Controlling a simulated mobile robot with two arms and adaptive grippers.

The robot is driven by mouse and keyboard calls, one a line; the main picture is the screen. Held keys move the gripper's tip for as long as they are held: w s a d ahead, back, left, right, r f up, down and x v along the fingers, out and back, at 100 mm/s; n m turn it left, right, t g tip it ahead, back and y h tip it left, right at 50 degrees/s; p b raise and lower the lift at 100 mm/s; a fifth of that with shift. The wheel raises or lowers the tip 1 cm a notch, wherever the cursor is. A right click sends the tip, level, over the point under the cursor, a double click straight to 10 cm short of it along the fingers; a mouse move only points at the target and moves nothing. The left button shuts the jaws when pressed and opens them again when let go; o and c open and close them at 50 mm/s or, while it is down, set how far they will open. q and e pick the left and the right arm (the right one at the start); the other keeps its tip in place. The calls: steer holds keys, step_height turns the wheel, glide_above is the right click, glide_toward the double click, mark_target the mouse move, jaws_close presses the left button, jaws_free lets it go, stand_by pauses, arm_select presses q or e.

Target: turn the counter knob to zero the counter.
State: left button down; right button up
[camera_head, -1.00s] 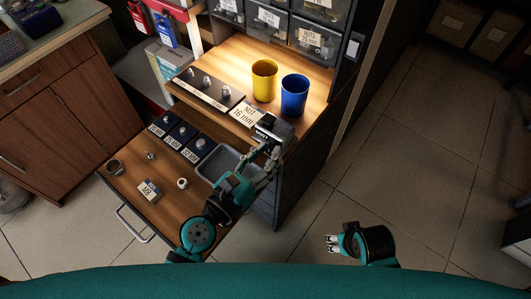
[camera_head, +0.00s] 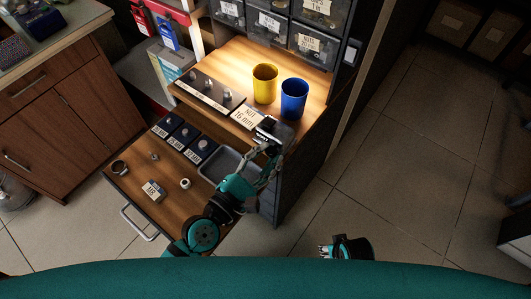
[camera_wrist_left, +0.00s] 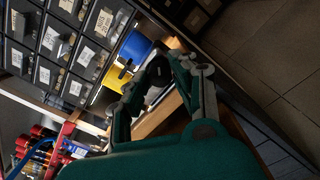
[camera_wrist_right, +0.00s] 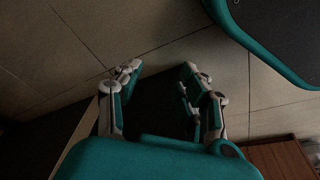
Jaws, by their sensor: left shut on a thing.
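The counter (camera_head: 276,130), a small grey and black box, is at the front right corner of the wooden shelf, beside the "NUT 16 mm" label. My left gripper (camera_head: 266,147) reaches it from the front. In the left wrist view, a dark round knob (camera_wrist_left: 154,95) shows between the fingers of my left gripper (camera_wrist_left: 163,75), which is shut on it. The counter's digits cannot be read. My right gripper (camera_head: 325,251) hangs over the floor at the bottom of the head view. In the right wrist view its fingers (camera_wrist_right: 160,75) are apart with nothing between them.
A yellow cup (camera_head: 264,84) and a blue cup (camera_head: 293,99) stand behind the counter. A grey tray (camera_head: 222,164) and a wooden drawer surface (camera_head: 170,206) with small parts lie at the left.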

arm_select(q)
steer(key=m+p, duration=0.2)
steer(key=m, duration=0.3)
steer(key=shift+r+m, duration=0.1)
steer(key=shift+m, duration=0.3)
steer(key=shift+m+p, duration=0.35)
steer(key=shift+m, duration=0.45)
arm_select(e)
steer(key=s+f, duration=0.5)
steer(key=f, duration=0.3)
steer(key=shift+s+d+g, duration=0.35)
steer(key=shift+d+g, duration=0.05)
arm_select(q)
steer(key=c, duration=1.1)
jaws_free()
steer(key=shift+o, duration=0.2)
steer(key=v, duration=1.2)
